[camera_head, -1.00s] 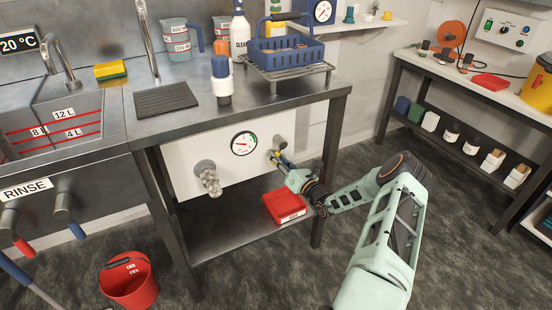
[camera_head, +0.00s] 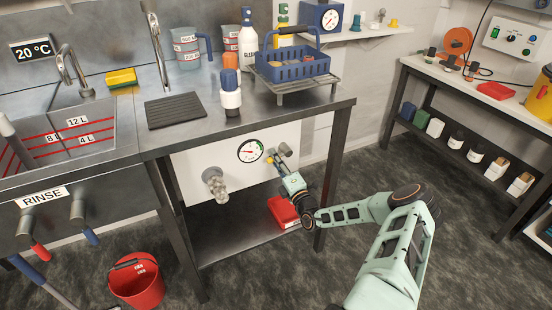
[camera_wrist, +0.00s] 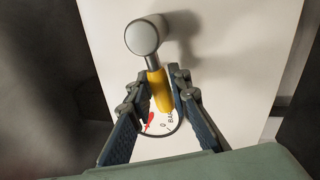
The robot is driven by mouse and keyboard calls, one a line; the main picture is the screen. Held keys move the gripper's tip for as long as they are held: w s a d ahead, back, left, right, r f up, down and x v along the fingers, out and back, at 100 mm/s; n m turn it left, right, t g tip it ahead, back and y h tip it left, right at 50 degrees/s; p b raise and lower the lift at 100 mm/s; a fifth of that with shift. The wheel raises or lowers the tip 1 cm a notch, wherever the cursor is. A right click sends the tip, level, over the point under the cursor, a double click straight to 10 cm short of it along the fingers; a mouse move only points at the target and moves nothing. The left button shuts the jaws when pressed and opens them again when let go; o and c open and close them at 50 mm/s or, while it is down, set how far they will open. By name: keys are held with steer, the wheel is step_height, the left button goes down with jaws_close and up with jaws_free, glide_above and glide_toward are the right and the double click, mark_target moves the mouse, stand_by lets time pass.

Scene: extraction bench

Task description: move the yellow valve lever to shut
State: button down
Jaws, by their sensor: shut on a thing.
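The yellow valve lever (camera_wrist: 159,90) shows in the wrist view as a yellow sleeve on a grey stem, below a round pale valve knob (camera_wrist: 142,38). My gripper (camera_wrist: 160,82) has one finger on each side of the sleeve and is shut on it. In the head view my gripper (camera_head: 276,165) is at the right part of the white panel (camera_head: 225,160) under the bench. A small yellow bit of the lever (camera_head: 269,160) shows there beside the fingers, and the rest is mostly hidden.
A pressure gauge (camera_head: 250,151) sits left of the valve, and a second grey fitting (camera_head: 213,180) sticks out farther left. A red box (camera_head: 283,212) lies on the lower shelf below my gripper. The bench leg (camera_head: 331,165) stands close to the right.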

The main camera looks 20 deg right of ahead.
steer(key=shift+r+m+h+p, duration=0.3)
steer(key=shift+r+m+p, duration=0.15)
steer(key=shift+m, duration=0.75)
steer(key=shift+r, duration=0.1)
steer(key=c, duration=1.8)
jaws_free()
steer(key=shift+o, duration=0.2)
steer(key=shift+s, duration=0.1)
steer(key=s+f, duration=0.2)
steer(key=s, duration=0.9)
steer(key=shift+s+d+f, duration=0.15)
steer(key=shift+s, duration=0.15)
